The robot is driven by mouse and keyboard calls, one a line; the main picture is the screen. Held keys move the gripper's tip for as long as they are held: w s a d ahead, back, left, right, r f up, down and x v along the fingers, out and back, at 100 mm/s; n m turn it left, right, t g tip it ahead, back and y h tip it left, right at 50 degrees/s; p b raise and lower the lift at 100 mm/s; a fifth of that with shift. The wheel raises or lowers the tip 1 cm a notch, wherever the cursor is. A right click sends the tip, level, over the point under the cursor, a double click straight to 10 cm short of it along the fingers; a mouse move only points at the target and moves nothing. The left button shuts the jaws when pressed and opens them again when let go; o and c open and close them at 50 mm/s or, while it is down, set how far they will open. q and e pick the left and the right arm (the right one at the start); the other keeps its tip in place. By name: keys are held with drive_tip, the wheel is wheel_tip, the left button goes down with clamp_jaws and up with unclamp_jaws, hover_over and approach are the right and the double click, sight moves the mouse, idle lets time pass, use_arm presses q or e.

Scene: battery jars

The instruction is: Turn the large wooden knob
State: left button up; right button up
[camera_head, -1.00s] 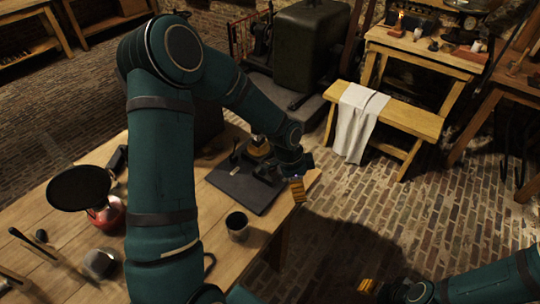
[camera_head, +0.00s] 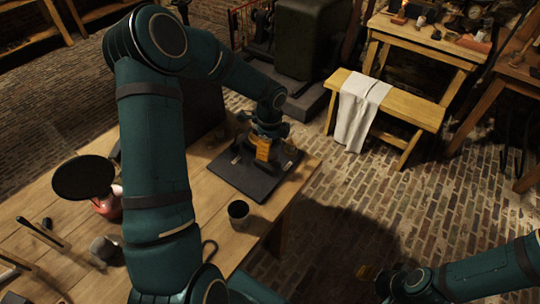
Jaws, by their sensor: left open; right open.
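A dark flat board (camera_head: 250,182) lies on the wooden table near its right end, with small fittings on it. The large wooden knob cannot be made out apart from the gripper, which covers the middle of the board. I cannot tell whether the fingers touch it. My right gripper (camera_head: 368,275) is open and empty at the bottom, over the brick floor and clear of the table.
A dark cup (camera_head: 239,211) stands on the table (camera_head: 218,237) in front of the board. A round black disc (camera_head: 84,178) over a red object and several tools are at the left. A bench with a white cloth (camera_head: 358,108) stands behind on the right.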

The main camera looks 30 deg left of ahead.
sight(271, 159)
use_arm(q)
drive_tip(key=shift+f, duration=1.95)
drive_tip(key=shift+c, duration=0.3)
drive_tip(key=c, duration=1.1)
